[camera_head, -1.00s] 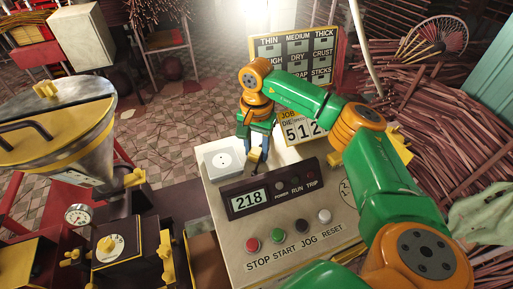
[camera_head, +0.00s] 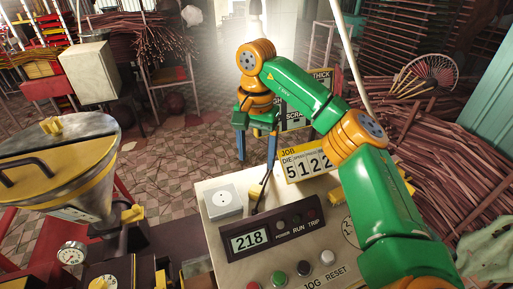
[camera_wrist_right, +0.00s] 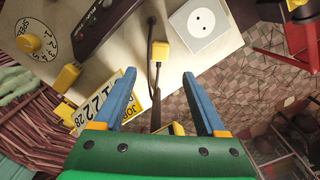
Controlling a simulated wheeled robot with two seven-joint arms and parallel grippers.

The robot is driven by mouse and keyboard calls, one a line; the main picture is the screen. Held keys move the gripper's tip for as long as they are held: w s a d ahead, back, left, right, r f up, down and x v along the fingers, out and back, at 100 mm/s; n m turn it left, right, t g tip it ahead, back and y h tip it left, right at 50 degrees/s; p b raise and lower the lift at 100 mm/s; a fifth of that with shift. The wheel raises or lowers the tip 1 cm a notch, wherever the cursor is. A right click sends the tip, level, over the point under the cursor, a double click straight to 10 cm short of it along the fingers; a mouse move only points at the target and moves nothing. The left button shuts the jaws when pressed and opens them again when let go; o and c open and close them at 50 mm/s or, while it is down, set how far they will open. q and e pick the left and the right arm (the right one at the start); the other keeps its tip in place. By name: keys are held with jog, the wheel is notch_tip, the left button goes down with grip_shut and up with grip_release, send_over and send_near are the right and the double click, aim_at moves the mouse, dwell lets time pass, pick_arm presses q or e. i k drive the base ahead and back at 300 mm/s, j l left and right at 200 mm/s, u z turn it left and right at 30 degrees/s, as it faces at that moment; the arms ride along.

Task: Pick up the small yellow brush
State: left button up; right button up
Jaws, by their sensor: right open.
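A small yellow block on a thin dark stem, which looks like the yellow brush (camera_head: 254,195), is at the far edge of the pale control box. In the right wrist view the yellow brush (camera_wrist_right: 160,51) lies beside the white socket, with its stem running toward the gap between my fingers. My right gripper (camera_head: 256,155) is open, blue fingers spread, beyond the box's far edge in the head view. In the right wrist view its fingertips (camera_wrist_right: 158,77) are apart with no object clamped between them. My left gripper is not in view.
The control box (camera_head: 230,275) carries a white socket (camera_head: 223,200), a 218 display (camera_head: 250,240) and coloured buttons. A JOB sign (camera_head: 310,164) stands close to the right gripper. A metal hopper (camera_head: 75,165) is at left. Tiled floor lies beyond the box.

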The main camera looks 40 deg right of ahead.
aim_at(336, 196)
jog(key=k, duration=1.5)
